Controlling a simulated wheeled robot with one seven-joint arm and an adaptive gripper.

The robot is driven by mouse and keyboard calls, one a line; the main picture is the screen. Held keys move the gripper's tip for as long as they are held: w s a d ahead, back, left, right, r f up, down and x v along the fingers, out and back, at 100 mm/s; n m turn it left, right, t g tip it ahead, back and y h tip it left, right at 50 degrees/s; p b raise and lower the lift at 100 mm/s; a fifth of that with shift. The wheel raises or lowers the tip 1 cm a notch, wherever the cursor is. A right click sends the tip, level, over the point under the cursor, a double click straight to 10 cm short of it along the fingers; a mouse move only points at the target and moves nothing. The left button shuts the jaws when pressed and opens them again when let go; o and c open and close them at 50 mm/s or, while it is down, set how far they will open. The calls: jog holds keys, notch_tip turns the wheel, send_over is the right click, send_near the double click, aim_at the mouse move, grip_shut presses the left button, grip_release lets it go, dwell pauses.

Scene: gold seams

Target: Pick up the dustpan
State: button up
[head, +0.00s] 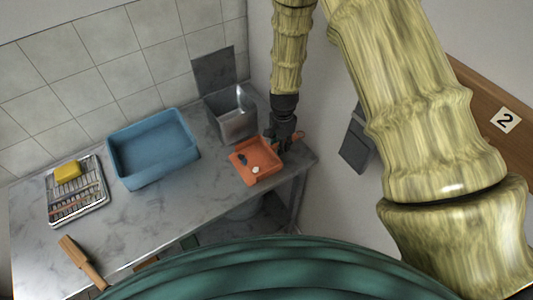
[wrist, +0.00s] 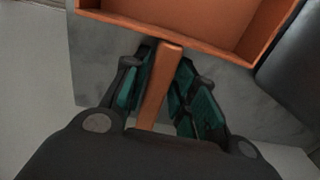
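The orange dustpan (head: 262,172) is at the front right of the marble counter, its open pan facing up. Small dark blue and whitish bits show inside the pan. My gripper (head: 284,143) is at the dustpan's back right side, pointing down. In the wrist view, the dustpan's handle (wrist: 156,88) runs between the fingers of my gripper (wrist: 166,75), and the teal pads lie close against both sides of it. The pan's back wall is just beyond the fingertips. I cannot tell whether the pan rests on the counter or is slightly raised.
A blue tub (head: 152,148) stands mid-counter, with a metal bin (head: 232,115) behind the dustpan. The counter's right edge is close to my gripper. The front middle is clear.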

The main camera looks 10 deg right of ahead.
jog(key=c, duration=0.3)
jog(key=shift+s+r, duration=0.1)
grip_shut()
